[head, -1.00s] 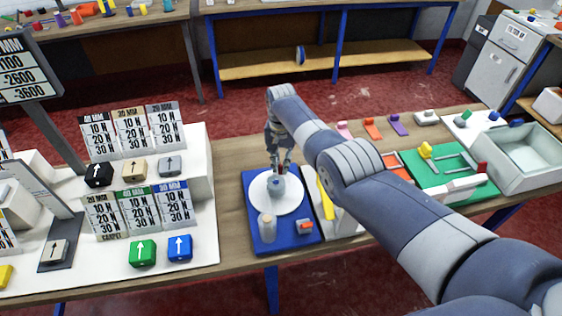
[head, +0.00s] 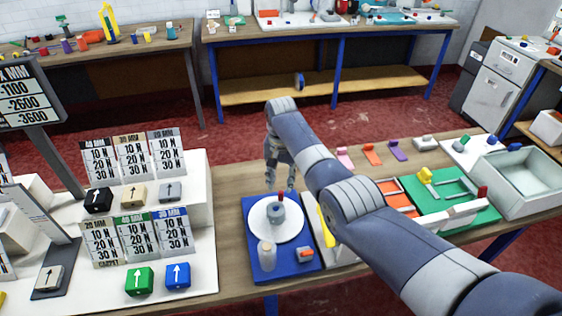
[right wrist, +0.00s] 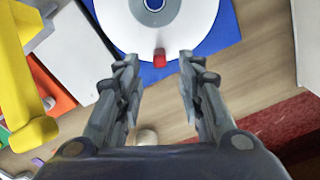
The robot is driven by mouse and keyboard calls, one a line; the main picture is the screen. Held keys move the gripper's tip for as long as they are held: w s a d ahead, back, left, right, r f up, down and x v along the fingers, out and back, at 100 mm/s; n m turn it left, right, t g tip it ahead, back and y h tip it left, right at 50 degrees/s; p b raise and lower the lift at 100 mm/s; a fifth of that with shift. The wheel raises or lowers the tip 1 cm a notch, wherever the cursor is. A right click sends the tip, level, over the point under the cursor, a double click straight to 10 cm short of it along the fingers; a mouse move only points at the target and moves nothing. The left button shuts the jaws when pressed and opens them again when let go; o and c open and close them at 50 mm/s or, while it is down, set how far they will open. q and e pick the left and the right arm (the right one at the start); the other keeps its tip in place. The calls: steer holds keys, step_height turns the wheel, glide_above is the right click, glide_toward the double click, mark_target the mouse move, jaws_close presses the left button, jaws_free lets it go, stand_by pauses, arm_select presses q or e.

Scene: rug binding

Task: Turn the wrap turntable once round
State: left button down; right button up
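The wrap turntable is a white disc (head: 257,232) on a blue base (head: 259,272), with a grey-blue hub (head: 276,215) in the middle. A small red peg (head: 280,197) stands near its far rim. It also shows in the right wrist view (right wrist: 159,60) at the disc's edge. My right gripper (head: 281,187) is just beyond the disc's far side. In the right wrist view its two fingers (right wrist: 158,62) are spread apart, with the red peg visible in the gap and nothing clamped. My left gripper is not in view.
A pale cylinder (head: 266,255) and an orange-topped block (head: 305,254) are on the blue base's near part. A yellow tool (head: 327,226) stands close on the right. A white stand with labelled cards and blocks (head: 205,238) is left. Bare wood shows beyond the disc.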

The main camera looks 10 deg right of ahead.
step_height(320, 180, up, 8)
steer(key=shift+f, duration=0.15)
stand_by(0.6)
